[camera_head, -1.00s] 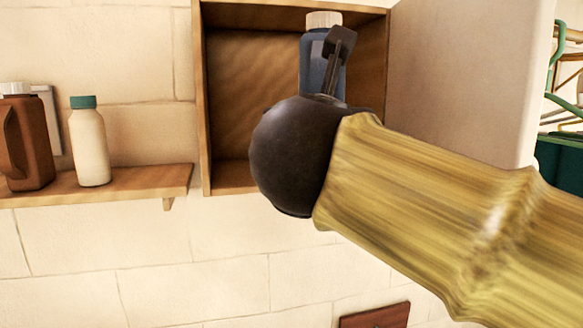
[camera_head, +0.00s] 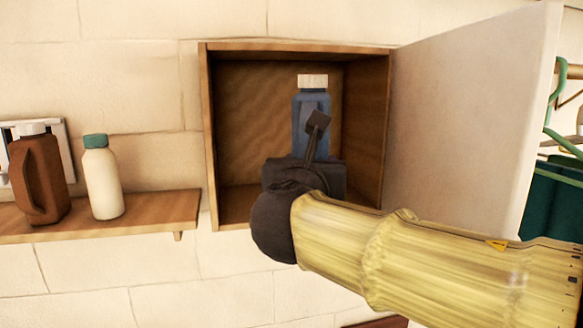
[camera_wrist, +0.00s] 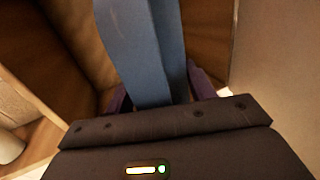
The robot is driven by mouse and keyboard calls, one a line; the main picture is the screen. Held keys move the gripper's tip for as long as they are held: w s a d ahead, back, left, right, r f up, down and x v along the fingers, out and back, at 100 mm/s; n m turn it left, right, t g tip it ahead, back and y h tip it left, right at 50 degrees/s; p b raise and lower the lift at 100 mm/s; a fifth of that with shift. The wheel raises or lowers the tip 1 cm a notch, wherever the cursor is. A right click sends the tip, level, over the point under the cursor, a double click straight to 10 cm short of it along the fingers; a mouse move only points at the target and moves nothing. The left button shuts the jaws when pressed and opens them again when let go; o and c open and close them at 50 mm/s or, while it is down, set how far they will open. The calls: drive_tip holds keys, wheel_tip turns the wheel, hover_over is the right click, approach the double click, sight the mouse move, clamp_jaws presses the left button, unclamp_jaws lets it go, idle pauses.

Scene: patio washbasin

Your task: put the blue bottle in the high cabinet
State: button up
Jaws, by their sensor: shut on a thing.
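The blue bottle (camera_head: 304,108) with a pale cap stands upright in front of or inside the open wooden cabinet (camera_head: 207,130) in the head view. My gripper (camera_head: 318,124) is shut on the bottle, with the dark wrist below it covering the bottle's lower part. In the wrist view the blue bottle (camera_wrist: 135,45) rises between my fingers (camera_wrist: 160,98), with the cabinet's wooden walls (camera_wrist: 80,35) around it. The bottle's base is hidden, so I cannot tell whether it touches the cabinet floor.
The white cabinet door (camera_head: 465,110) stands open on the right, close above my arm. A wooden shelf (camera_head: 150,212) at left holds a brown jug (camera_head: 38,178) and a white bottle (camera_head: 103,183) with a green cap. Green hangers (camera_head: 560,110) hang at far right.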

drive_tip(key=w+a+f+p, duration=0.1)
drive_tip(key=w+p, duration=0.1)
drive_tip(key=w, duration=0.4)
drive_tip(key=w+a+f+p, duration=0.2)
drive_tip(key=w+p, duration=0.1)
drive_tip(key=w, duration=0.3)
drive_tip(key=shift+a+p, duration=0.25)
drive_tip(key=shift+p, duration=0.1)
drive_tip(key=shift+f, duration=0.1)
wheel_tip(320, 180, down, 3)
drive_tip(key=shift+w+r+p, duration=0.1)
drive_tip(key=shift+p, duration=0.4)
drive_tip(key=shift+w+p, duration=0.1)
drive_tip(key=shift+p, duration=0.35)
drive_tip(key=shift+w+a+f, duration=0.1)
drive_tip(key=shift+f, duration=0.25)
